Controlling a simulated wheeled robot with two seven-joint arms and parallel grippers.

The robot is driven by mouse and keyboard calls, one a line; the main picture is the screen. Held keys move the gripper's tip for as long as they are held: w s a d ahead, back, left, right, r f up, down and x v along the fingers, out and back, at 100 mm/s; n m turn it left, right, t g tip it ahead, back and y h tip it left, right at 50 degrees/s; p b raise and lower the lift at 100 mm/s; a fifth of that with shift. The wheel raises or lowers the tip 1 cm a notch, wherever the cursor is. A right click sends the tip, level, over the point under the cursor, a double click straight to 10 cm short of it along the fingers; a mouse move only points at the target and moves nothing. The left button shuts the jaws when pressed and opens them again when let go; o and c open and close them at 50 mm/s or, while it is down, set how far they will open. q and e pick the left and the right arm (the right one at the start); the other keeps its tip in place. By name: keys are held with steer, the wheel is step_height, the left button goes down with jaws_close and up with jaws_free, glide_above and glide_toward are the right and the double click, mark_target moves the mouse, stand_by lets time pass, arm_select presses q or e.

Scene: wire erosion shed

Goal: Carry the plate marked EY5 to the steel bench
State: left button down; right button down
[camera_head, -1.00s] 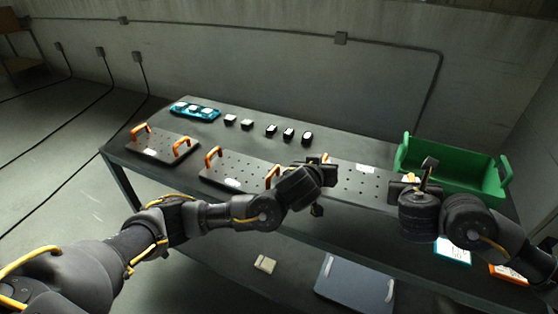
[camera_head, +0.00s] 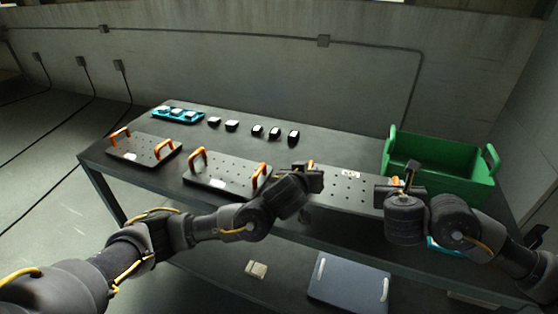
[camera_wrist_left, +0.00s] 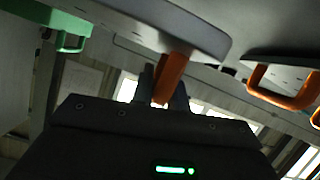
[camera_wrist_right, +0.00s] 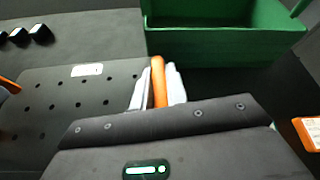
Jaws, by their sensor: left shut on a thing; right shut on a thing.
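A dark perforated plate (camera_head: 345,190) with a white label (camera_head: 350,173) spans between my two grippers at the front right of the bench. The lettering is too small to read. My left gripper (camera_head: 312,182) is shut on its left orange handle, seen in the left wrist view (camera_wrist_left: 170,78). My right gripper (camera_head: 398,190) is shut on its right orange handle, seen in the right wrist view (camera_wrist_right: 158,84). The plate's holes and label also show in the right wrist view (camera_wrist_right: 60,100). Whether it touches the bench top, I cannot tell.
Two similar orange-handled plates lie left, one mid-bench (camera_head: 225,177) and one at the left end (camera_head: 143,150). Several small black blocks (camera_head: 257,131) and a teal tray (camera_head: 178,115) lie behind. A green bin (camera_head: 440,180) stands right, close behind the held plate. A blue-grey panel (camera_head: 348,283) lies below.

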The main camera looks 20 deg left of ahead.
arm_select(q)
steer(key=shift+d, duration=0.1)
